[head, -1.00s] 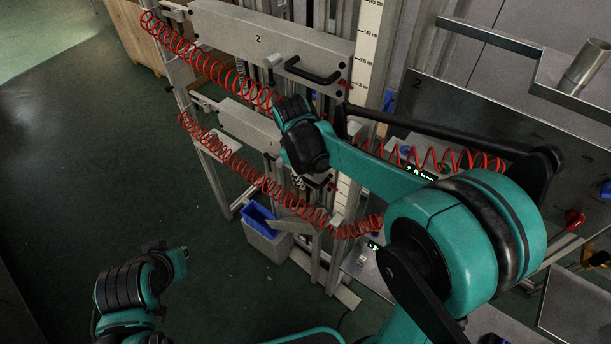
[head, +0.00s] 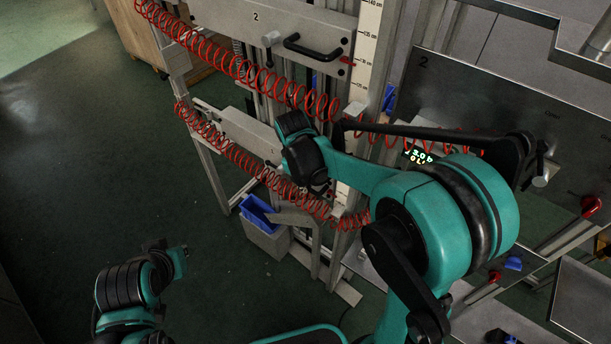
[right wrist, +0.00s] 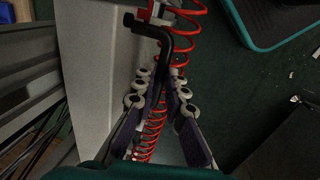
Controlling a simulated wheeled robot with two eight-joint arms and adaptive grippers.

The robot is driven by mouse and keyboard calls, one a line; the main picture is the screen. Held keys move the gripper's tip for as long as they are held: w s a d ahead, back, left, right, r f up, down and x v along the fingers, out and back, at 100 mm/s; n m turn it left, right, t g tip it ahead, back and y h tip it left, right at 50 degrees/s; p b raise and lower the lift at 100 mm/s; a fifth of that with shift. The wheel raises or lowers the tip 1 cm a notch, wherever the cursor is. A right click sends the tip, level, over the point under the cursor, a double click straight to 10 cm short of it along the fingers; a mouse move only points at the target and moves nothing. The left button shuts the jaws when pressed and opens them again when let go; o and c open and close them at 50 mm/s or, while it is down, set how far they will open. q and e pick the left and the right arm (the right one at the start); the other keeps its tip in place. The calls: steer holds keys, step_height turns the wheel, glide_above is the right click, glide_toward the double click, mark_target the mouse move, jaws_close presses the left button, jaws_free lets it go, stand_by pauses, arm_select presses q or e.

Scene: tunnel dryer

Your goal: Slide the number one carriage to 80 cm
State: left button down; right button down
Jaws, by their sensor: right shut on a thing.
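The lower carriage (head: 240,134), a grey horizontal beam, sits on the upright frame below the carriage marked 2. Its own number is not readable here. In the head view my right gripper (head: 318,182) is at its right end, with the handle hidden behind it. In the right wrist view the fingers (right wrist: 160,112) are shut on the black handle (right wrist: 168,50), beside the pale carriage face (right wrist: 98,70). The height scale (head: 370,22) runs up the post; its marks by the lower carriage are hidden or too small to read. My left gripper (head: 178,262) is away from the frame at lower left.
The carriage marked 2 (head: 225,17) has its own black handle. Red coiled hoses (head: 225,62) hang along both carriages. A grey bin with a blue insert (head: 262,220) stands below. A panel with a lit display (head: 420,157) is at right. The floor at left is clear.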

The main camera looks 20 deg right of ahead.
step_height(320, 180, down, 8)
steer(key=b, duration=0.3)
steer(key=shift+s, duration=0.2)
steer(key=shift+r, duration=0.1)
steer(key=c, duration=1.6)
jaws_free()
steer(key=shift+w, duration=0.1)
steer(key=shift+r, duration=0.1)
steer(key=r, duration=0.4)
steer(key=s+a+r, duration=0.1)
steer(key=r, duration=0.6)
steer(key=shift+s+a+r, duration=0.15)
steer(key=shift+a+r, duration=0.15)
steer(key=shift+a, duration=0.05)
